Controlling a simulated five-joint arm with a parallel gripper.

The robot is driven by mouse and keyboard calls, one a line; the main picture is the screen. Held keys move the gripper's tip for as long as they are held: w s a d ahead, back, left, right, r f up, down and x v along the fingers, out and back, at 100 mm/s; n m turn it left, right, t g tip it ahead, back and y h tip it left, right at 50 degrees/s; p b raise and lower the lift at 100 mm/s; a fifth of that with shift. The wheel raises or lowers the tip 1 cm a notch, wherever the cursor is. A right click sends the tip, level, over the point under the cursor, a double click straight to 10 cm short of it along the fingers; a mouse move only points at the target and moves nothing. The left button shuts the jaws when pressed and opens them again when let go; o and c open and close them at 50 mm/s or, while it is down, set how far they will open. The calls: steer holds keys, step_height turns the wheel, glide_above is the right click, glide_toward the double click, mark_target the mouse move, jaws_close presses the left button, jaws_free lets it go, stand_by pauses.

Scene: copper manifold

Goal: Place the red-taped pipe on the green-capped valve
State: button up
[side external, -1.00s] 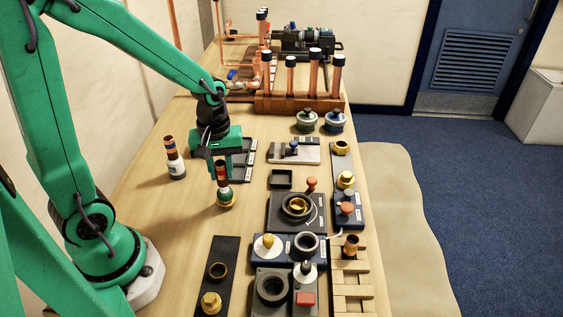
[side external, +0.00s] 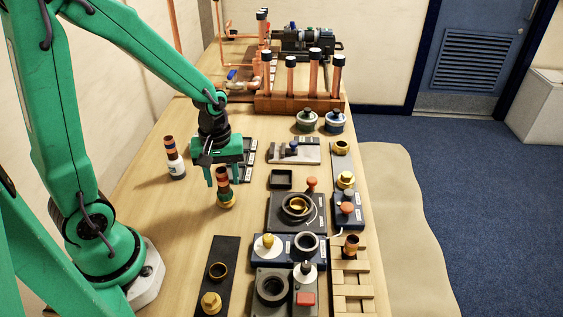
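A short copper pipe with red and dark tape bands (side external: 222,177) stands upright on a small valve (side external: 227,200) with a brass base, left of the middle of the table. A hint of green shows at the top of the valve, but it is small here. My gripper (side external: 224,181) is open, its two green fingers spread apart to the left and right of the pipe's upper part. The fingers look clear of the pipe. Whether the pipe is fully seated cannot be told.
Another taped pipe on a white-bodied valve (side external: 177,170) stands close on the left. A black tray (side external: 281,179) and dark fixtures (side external: 296,208) lie to the right. A wooden rack of copper pipes (side external: 300,103) stands behind. Bare table surrounds the valve in front.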

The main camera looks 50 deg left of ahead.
mark_target(221, 170)
step_height(221, 170, up, 12)
steer(key=shift+r, duration=0.2)
stand_by(0.8)
stand_by(0.5)
steer(key=s+d+r+m+t, duration=0.3)
steer(key=s+r+m+t, duration=0.2)
steer(key=m, duration=0.6)
steer(key=shift+s+d+r+t, duration=0.2)
steer(key=shift+s+d+t, duration=0.1)
steer(key=shift+s, duration=0.5)
